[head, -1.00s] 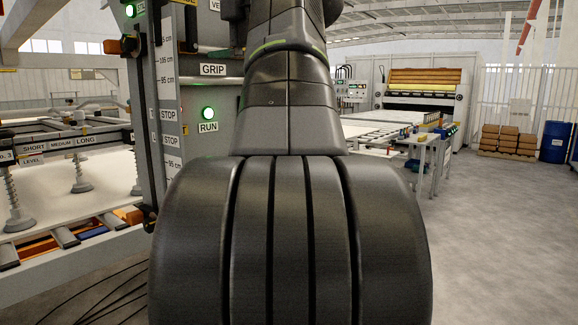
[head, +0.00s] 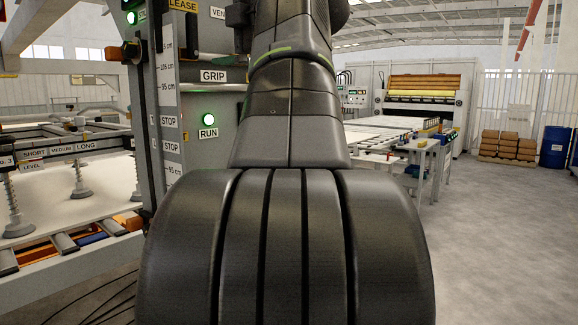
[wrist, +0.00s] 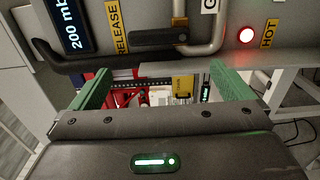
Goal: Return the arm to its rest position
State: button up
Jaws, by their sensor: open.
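My gripper (wrist: 160,90) shows in the wrist view with its two green fingers spread wide apart and nothing between them. Past the fingertips is the control panel of the gantry, with a RELEASE label (wrist: 122,27), a dark lever handle (wrist: 158,37), a grey bent bar (wrist: 212,35) and a 200 mb display (wrist: 75,22). I cannot tell how far the fingers are from the panel. In the head view my own dark arm fills the middle and hides part of the panel; my gripper is not clearly seen there.
The grey panel has a lit green RUN lamp (head: 208,120) and a GRIP label (head: 213,76). The suction frame (head: 70,142) stands at the left over white sheets. A red lamp (wrist: 246,35) glows beside a HOT label. Open floor (head: 500,240) lies at the right.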

aim_at(199, 34)
jog(key=x, duration=0.9)
jog(key=shift+w+a, duration=0.1)
jog(key=shift+a, duration=0.1)
jog(key=shift+w+d+r+m+p, duration=0.15)
jog(key=shift+r+m+p, duration=0.2)
jog(key=shift+p, duration=0.5)
jog(key=shift+d+r+m+p, duration=0.1)
jog(key=shift+d+m+p, duration=0.25)
jog(key=shift+m+p, duration=0.6)
jog(key=m+p, duration=0.2)
jog(key=w+m+p, duration=0.1)
jog(key=m+p, duration=0.1)
jog(key=p, duration=0.1)
jog(key=shift+w+d, duration=0.15)
jog(key=shift+d, duration=0.2)
jog(key=m+p, duration=0.2)
jog(key=p, duration=0.1)
jog(key=m+p, duration=0.1)
jog(key=p, duration=0.3)
jog(key=w+d+f+m+p, duration=0.1)
jog(key=m+p, duration=0.1)
jog(key=p, duration=0.2)
jog(key=shift+w+m, duration=0.1)
jog(key=shift+m, duration=0.2)
jog(key=shift+w+f+m+p, duration=0.1)
jog(key=shift+f+m+p, duration=0.25)
jog(key=shift+p, duration=0.45)
jog(key=shift+d+f, duration=0.1)
